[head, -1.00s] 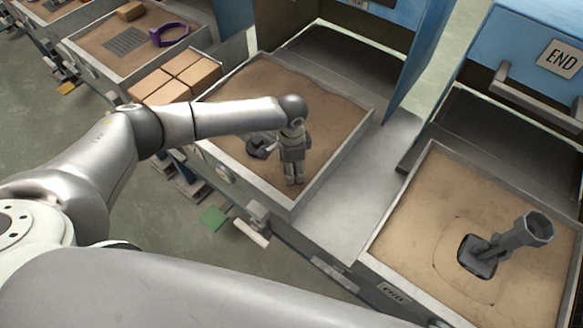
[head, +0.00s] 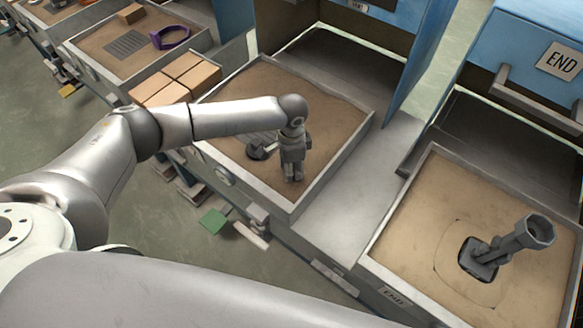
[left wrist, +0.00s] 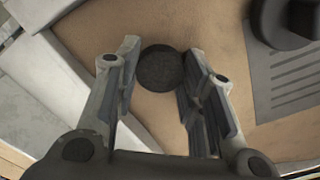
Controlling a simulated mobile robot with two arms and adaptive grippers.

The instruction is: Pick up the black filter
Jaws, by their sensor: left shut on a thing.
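The black filter (left wrist: 161,69) is a dark round disc with a rough face. In the left wrist view it sits between the tips of my left gripper (left wrist: 164,62), which is shut on it. In the head view my left gripper (head: 292,172) points down into the middle sand tray (head: 335,150), near its front corner. The filter cannot be made out in the head view. My right gripper is not in view.
A dark round part (head: 258,152) on a grey slatted plate (left wrist: 285,85) lies close beside my left gripper. Tan blocks (head: 177,80) stand left of the tray. A dark funnel-like part (head: 510,245) stands in the right sand tray (head: 398,262). A walkway (head: 365,190) separates these trays.

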